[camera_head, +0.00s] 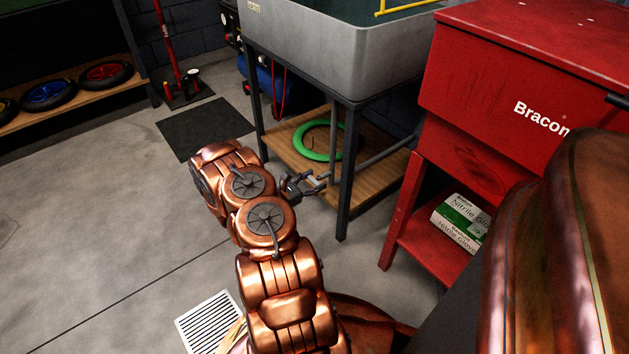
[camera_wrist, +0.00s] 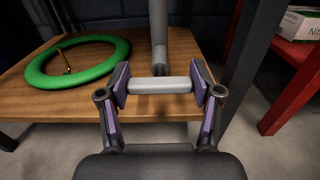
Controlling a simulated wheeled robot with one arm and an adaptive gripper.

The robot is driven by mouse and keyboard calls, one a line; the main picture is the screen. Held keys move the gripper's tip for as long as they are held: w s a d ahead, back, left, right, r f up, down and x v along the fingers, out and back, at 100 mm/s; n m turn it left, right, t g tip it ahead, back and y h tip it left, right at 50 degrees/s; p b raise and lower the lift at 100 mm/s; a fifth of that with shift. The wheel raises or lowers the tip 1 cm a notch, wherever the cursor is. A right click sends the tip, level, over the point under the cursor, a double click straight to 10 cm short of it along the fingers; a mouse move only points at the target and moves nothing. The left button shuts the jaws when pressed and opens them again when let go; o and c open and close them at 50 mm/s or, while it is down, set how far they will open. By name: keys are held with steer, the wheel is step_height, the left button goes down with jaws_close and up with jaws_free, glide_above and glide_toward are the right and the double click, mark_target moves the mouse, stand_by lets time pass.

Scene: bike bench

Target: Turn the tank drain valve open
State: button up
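The drain valve's pale grey crossbar handle (camera_wrist: 160,86) lies level in the wrist view, across the lower end of a grey vertical pipe (camera_wrist: 158,40). My gripper (camera_wrist: 161,85) has its purple pads at the two ends of this bar. Both pads appear to touch the ends, with no clear gap. In the head view my gripper (camera_head: 318,184) is at the front of the tank stand, below the grey tank (camera_head: 345,50). The handle is small there and partly merged with the fingers. The valve's inside is hidden.
A green ring (camera_wrist: 40,84) lies on the wooden shelf (camera_wrist: 185,50) beneath the tank. A dark stand leg (camera_head: 347,175) is just right of my gripper. The red Bracon cabinet (camera_head: 480,80) with a glove box (camera_head: 462,222) stands further right.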

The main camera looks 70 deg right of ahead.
steer(key=shift+s, duration=0.1)
steer(key=c, duration=0.5)
steer(key=shift+s+d, duration=0.1)
steer(key=shift+c, duration=0.2)
steer(key=shift+n, duration=0.4)
steer(key=shift+a+n, duration=0.2)
steer(key=shift+n, duration=0.5)
steer(key=n, duration=0.6)
steer(key=shift+f, duration=0.15)
steer(key=n, duration=0.5)
steer(key=shift+n, duration=0.3)
steer(key=shift+d+f+n, duration=0.1)
steer(key=shift+n, duration=2.4)
